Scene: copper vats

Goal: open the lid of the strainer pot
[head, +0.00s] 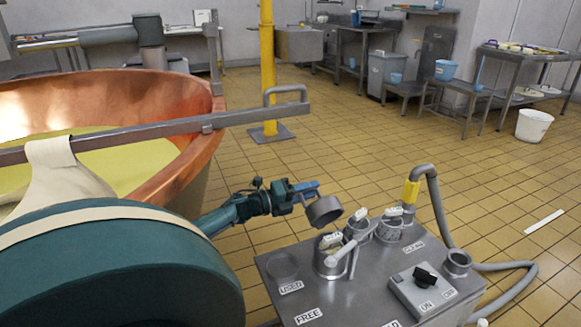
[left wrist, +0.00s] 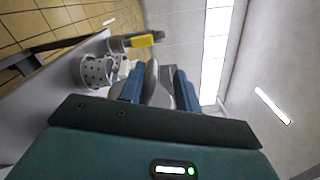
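My left gripper (head: 306,191) is above the back left of a steel stand (head: 375,275). Its blue fingers, also seen in the left wrist view (left wrist: 158,88), are closed around a grey cup-like piece (head: 324,211), held in the air left of the pots. The perforated strainer pot (head: 389,231) stands at the back of the stand, a white-labelled piece on its top; whether that is its lid is unclear. Its holes show in the left wrist view (left wrist: 95,72), apart from the fingers. Other steel pots (head: 328,266) stand in front of it. My right gripper is out of view.
A copper vat (head: 190,165) with a steel bar (head: 150,132) across it is on the left. A hose (head: 436,200) with a yellow sleeve rises at the stand's right. A switch box (head: 422,288) is at its front.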

